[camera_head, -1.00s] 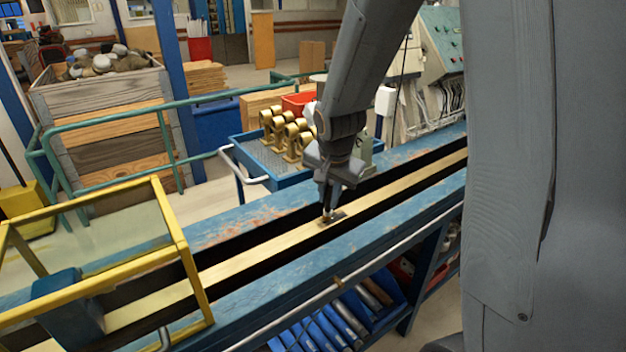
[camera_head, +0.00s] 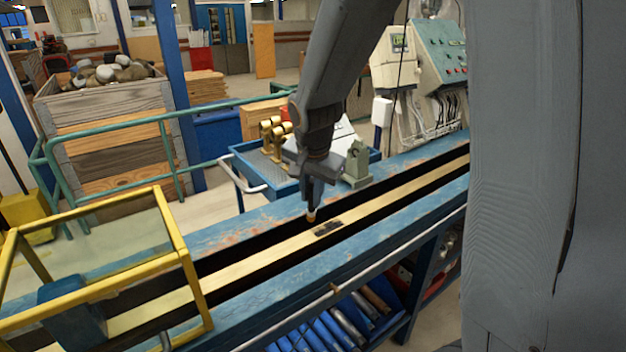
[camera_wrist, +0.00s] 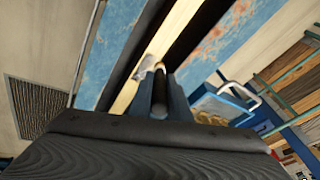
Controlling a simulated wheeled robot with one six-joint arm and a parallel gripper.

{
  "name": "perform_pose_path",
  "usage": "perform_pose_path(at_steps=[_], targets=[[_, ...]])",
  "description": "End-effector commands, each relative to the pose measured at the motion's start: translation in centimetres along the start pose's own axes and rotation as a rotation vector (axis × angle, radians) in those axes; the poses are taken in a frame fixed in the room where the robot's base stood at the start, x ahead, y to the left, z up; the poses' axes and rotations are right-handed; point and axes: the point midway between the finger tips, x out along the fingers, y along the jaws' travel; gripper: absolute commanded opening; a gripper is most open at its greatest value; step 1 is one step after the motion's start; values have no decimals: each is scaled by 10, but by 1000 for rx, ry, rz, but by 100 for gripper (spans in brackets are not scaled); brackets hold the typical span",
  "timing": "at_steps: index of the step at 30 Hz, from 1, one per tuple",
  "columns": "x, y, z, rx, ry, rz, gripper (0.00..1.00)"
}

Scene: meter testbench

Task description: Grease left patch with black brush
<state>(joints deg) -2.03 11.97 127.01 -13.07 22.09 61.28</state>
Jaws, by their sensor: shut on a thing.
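A dark patch (camera_head: 328,228) lies on the pale bar (camera_head: 265,262) in the middle of the blue bench. My gripper (camera_head: 314,190) points down just behind and left of the patch and is shut on a brush (camera_head: 311,216) with a tan tip. The tip appears a little off the patch; its exact height is unclear. In the wrist view the brush (camera_wrist: 160,84) is a dark shaft with a pale end between my fingers. The patch (camera_wrist: 149,59) shows there as a greyish area beside that end. Only one patch can be made out.
A yellow frame (camera_head: 178,228) spans the bench at left. A control panel (camera_head: 437,56) is at back right. Dark gaps flank the bar.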

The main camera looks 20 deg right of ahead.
Motion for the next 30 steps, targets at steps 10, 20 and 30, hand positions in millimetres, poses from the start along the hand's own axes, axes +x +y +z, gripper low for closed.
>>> perform_pose_path(at_steps=[10, 20, 30], targets=[[-27, -6, -9, 1, 1, -1, 0], [-27, -6, -9, 1, 1, 0, 0], [-27, -6, -9, 1, 1, 0, 0]])
